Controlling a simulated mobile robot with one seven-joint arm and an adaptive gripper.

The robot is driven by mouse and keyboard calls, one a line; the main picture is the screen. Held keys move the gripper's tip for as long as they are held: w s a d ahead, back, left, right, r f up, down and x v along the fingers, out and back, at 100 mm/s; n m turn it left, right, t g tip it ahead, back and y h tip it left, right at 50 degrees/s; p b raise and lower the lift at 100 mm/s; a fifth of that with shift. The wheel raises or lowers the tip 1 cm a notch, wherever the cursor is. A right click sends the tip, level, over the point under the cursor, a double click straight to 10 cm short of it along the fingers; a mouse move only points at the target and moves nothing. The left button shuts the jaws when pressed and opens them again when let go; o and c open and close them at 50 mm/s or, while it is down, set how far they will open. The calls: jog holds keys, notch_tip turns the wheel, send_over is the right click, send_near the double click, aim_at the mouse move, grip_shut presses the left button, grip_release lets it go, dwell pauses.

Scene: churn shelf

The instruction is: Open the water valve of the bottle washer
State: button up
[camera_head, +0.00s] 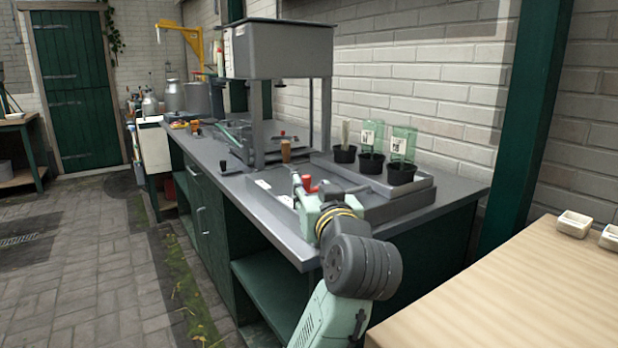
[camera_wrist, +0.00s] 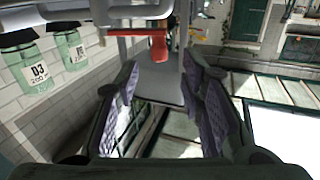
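In the wrist view the red handle (camera_wrist: 158,46) is just past the gap between my fingertips. Whether a finger touches the handle, I cannot tell. The grey tray (camera_head: 418,200) of the bottle washer lies behind the handle. Green inverted bottles (camera_head: 402,145) stand in black cups there.
A grey tank on posts (camera_head: 280,50) rises over the bench's middle. A brown cylinder (camera_head: 285,150) and another small red knob (camera_head: 282,134) are behind the handle. A wooden table (camera_head: 520,290) is at the right. The paved floor (camera_head: 90,270) at left is clear.

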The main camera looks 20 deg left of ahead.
aim_at(308, 180)
jog(key=x, duration=0.6)
jog(key=shift+w+p, duration=0.25)
jog(key=shift+p, duration=0.1)
grip_shut()
dwell(0.5)
